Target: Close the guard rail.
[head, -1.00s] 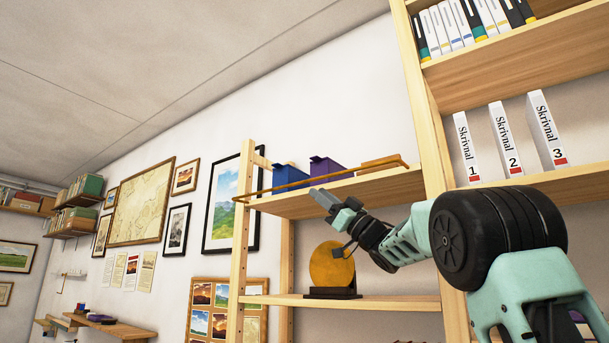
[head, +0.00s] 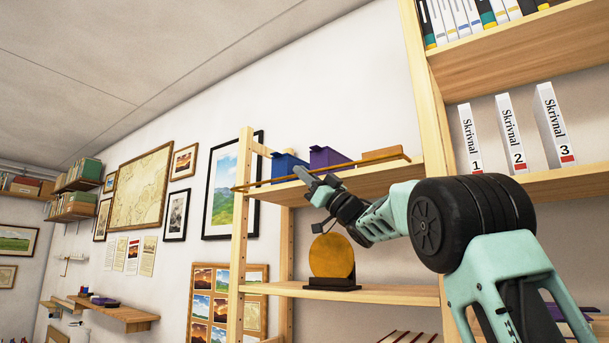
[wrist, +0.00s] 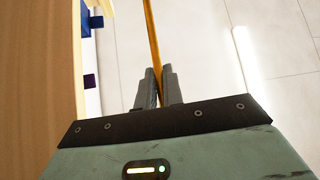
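The guard rail (head: 258,183) is a thin golden-brown bar with a bent right end. It runs along the front of the upper shelf of the middle rack, in front of the bins. My gripper (head: 308,176) is at the middle of the rail, its fingertips overlapping the bar in the head view. In the wrist view the rail (wrist: 152,40) runs down between the two grey fingers of my gripper (wrist: 160,82), which stand close together with the bar between them. They look shut on it. Part of the rail is hidden behind my fingers.
On the upper shelf stand a blue bin (head: 288,166), a purple bin (head: 327,156) and a wooden box (head: 383,155). A golden disc (head: 331,256) on a dark base stands on the shelf below. A rack upright (head: 427,90) stands at the right.

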